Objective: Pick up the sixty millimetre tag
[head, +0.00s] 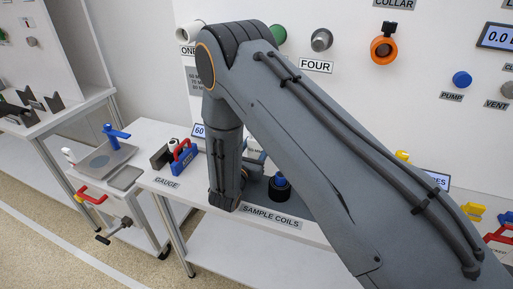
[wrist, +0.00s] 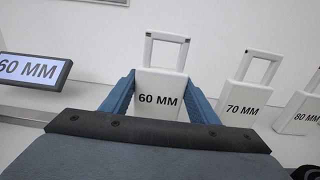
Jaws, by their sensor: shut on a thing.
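The sixty millimetre tag (wrist: 160,88) is a white plate marked "60 MM" with a square loop handle on top. In the wrist view it stands upright between the two blue fingers of my gripper (wrist: 160,97). The fingers are shut on its sides. Its lower part is hidden behind the gripper body. In the head view my arm hides the tag and my fingertips.
In the wrist view a 70 MM tag (wrist: 244,98) and an 80 MM tag (wrist: 299,108) stand to the right. A 60 MM display (wrist: 32,69) is at the left. In the head view, a blue-red gauge (head: 183,157) and sample coils (head: 279,187) flank my arm.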

